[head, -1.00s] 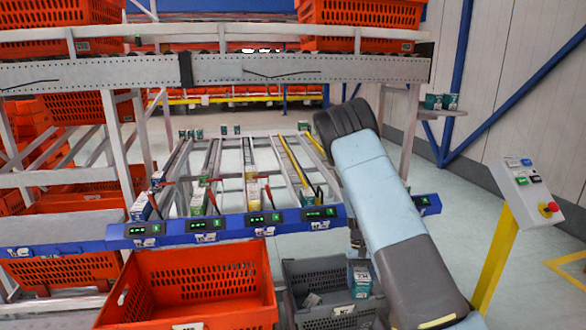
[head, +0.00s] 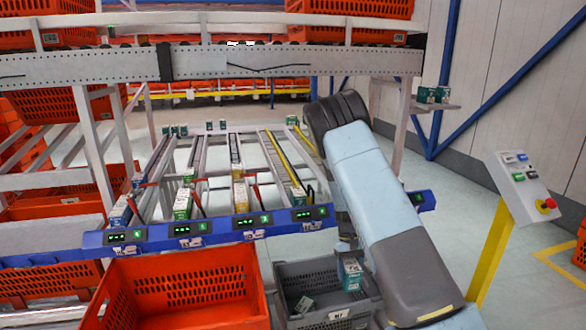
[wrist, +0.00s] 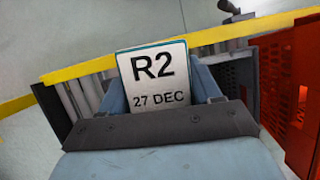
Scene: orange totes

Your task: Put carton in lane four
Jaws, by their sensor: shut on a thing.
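A white and teal carton (head: 350,273) hangs upright at the right part of the grey tote (head: 287,268). My gripper (head: 346,246) is shut on its upper end; the fingers are small and partly hidden by my arm in the head view. In the wrist view the carton (wrist: 158,80) sits between the two fingers, its white face reading "R2 27 DEC". The sloped flow lanes (head: 236,150) lie behind the blue rail (head: 215,229), which carries green-lit displays. Cartons stand at the front of several lanes. The rightmost part of the lanes is hidden behind my arm, and I cannot read lane numbers.
An orange tote (head: 190,265) stands left of the grey tote, where a small flat item (head: 304,305) lies. A grey beam (head: 215,64) with orange totes above crosses over the lanes. A yellow control post (head: 492,250) stands right, with open floor between it and my arm.

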